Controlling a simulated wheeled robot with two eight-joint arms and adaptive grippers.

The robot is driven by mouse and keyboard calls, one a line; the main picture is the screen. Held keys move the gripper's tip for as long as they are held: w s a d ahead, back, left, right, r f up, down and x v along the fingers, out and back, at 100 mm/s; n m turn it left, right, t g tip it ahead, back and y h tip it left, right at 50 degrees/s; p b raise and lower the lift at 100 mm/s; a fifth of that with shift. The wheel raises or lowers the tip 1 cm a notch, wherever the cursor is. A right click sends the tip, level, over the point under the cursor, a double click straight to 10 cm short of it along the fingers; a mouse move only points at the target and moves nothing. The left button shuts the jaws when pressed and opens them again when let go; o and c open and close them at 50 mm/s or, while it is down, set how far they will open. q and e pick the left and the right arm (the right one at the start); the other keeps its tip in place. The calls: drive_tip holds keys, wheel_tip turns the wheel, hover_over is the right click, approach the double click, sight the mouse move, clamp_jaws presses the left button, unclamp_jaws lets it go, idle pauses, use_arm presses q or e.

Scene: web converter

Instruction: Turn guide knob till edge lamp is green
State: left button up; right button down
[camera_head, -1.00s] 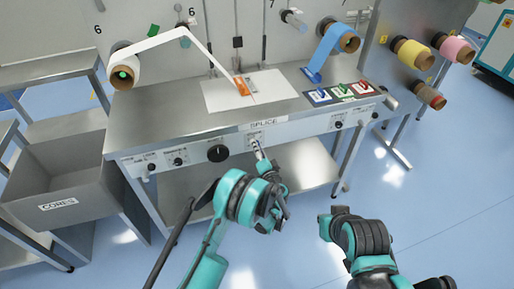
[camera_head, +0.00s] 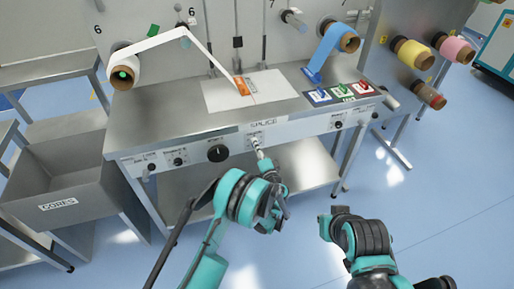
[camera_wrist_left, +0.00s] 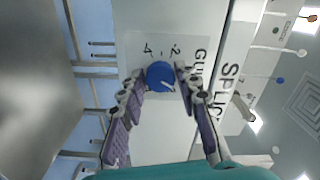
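The guide knob (camera_wrist_left: 160,75) is blue with a white pointer line, on a white panel with a partly covered label and numbers, beside the word SPLICE. My left gripper (camera_wrist_left: 161,77) has one finger on each side of the knob, and the fingertips appear closed against it. In the head view my left gripper (camera_head: 261,152) is small at the table's front panel, below the SPLICE label. My right gripper (camera_head: 329,222) is away from the table, low in the head view; its fingers are not clear. I cannot make out the edge lamp for certain.
The steel table (camera_head: 165,118) carries a white splice plate (camera_head: 215,98) with an orange piece on it. A black knob (camera_head: 217,153) sits left of the guide knob. A grey bin (camera_head: 65,180) stands at left. Floor at right is clear.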

use_arm(q)
drive_tip(key=shift+o, duration=0.6)
drive_tip(key=v, duration=0.7)
drive_tip(key=shift+s, duration=0.25)
drive_tip(key=shift+d, duration=0.1)
idle(0.5)
